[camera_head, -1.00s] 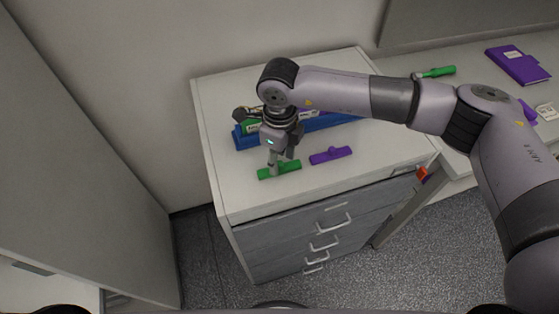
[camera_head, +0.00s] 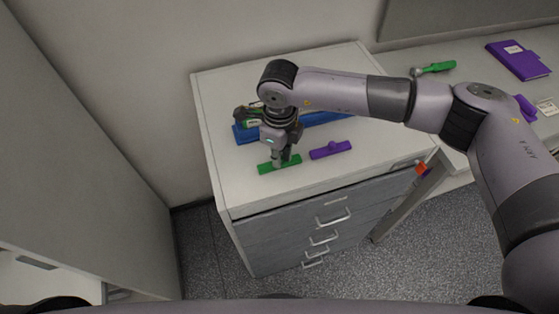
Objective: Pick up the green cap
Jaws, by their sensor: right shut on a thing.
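The green cap (camera_head: 266,168) is a flat green bar lying on the white top of the drawer cabinet, near its front left edge. My right gripper (camera_head: 280,161) points down over its middle and is shut on it. The fingers hide the middle part of the cap. The cap still looks level and at the cabinet top; I cannot tell whether it touches the surface. My left gripper is not in view.
A purple cap (camera_head: 331,150) lies just right of the green one. A blue holder (camera_head: 243,136) stands behind, partly hidden by my gripper. A green-handled tool (camera_head: 438,67) and a purple book (camera_head: 518,60) lie on the bench (camera_head: 470,100) at right. The cabinet's front left top is clear.

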